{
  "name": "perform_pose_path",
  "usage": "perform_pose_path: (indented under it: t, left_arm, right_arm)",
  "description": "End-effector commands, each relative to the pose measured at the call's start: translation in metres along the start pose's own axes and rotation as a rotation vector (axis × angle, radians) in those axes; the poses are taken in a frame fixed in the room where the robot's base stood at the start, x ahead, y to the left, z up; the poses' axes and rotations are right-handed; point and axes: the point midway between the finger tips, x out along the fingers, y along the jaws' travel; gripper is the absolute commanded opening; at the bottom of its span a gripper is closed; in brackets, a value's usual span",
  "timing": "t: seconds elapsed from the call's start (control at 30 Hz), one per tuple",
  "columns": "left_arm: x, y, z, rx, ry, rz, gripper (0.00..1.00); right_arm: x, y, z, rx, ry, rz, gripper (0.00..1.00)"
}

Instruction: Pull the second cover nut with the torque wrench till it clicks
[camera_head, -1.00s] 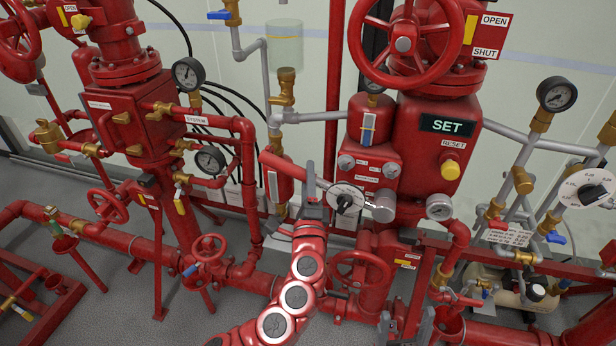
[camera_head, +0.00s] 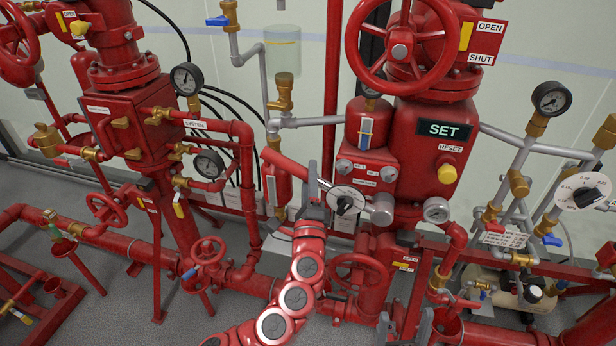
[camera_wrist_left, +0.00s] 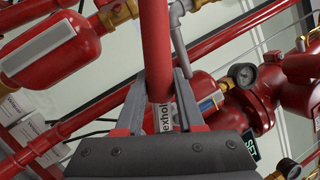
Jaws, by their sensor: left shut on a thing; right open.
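The torque wrench (camera_head: 347,201) has a red handle, a white dial and a grey round head. It lies across the front of the red cover box (camera_head: 373,157), handle up to the left. Its head (camera_head: 382,209) is over the cover's lower right corner and hides any nut there. Two other cover nuts (camera_head: 344,166) (camera_head: 389,174) show along the top; the dial hides the lower left corner. My left gripper (camera_head: 313,192) is shut on the handle, which also runs between its fingers in the left wrist view (camera_wrist_left: 156,50). My right gripper (camera_head: 404,328) is open and empty at the bottom.
A red handwheel (camera_head: 359,274) and pipes lie below the wrench. A red cylinder (camera_head: 277,187) hangs close behind the handle's end.

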Motion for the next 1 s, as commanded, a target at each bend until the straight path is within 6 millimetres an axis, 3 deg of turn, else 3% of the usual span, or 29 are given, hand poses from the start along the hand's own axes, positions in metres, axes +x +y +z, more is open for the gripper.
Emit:
perform_pose_path:
  t: [0.47,1.0]
  left_arm:
    - [0.003,-0.015,0.0,0.064,0.012,-0.028,0.0]
    - [0.002,-0.007,0.0,0.034,0.006,-0.015,0.0]
  right_arm:
    - [0.007,0.0,-0.001,0.0,0.0,0.0,0.72]
    - [0.0,0.0,0.0,0.0,0.0,0.0,0.72]
